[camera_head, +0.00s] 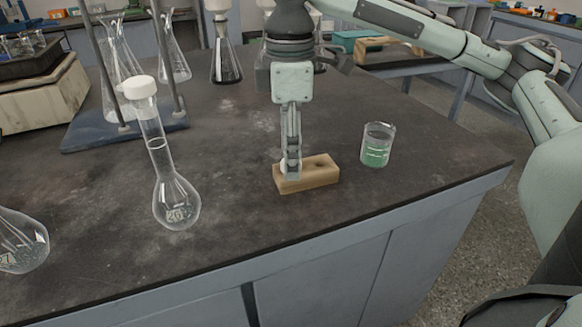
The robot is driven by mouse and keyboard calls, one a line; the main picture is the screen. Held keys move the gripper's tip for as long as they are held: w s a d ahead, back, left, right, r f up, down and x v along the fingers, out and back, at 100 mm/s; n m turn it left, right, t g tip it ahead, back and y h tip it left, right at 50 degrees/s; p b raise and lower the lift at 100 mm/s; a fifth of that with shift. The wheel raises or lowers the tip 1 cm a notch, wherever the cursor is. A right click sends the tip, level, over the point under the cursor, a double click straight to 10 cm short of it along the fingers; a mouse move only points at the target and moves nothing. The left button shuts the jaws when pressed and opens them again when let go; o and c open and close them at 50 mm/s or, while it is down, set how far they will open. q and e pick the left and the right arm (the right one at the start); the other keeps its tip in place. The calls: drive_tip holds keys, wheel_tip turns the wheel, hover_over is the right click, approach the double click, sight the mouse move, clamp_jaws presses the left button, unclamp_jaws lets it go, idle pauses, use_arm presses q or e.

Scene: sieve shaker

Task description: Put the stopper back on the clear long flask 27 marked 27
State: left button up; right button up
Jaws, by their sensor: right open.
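The clear flask marked 27 (24,240) is cut off by the left edge. Its round bulb shows on the bench; its neck and mouth are out of view. My right gripper (290,168) points down at the left end of a small wooden block (318,177). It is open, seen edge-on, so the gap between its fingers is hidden. A pale bit shows at the fingertips; I cannot tell if it is a stopper or part of the finger. My left gripper is not in view.
A similar long-necked flask (177,204) with a white stopper (140,87) stands left of centre. A beaker of green liquid (377,146) stands right of the block. A stand with flasks (120,137) is behind left. The bench front is clear.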

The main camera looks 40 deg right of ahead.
drive_tip(key=shift+f, duration=0.3)
drive_tip(key=c, duration=0.9)
drive_tip(key=shift+r, duration=0.1)
drive_tip(key=shift+c, duration=0.2)
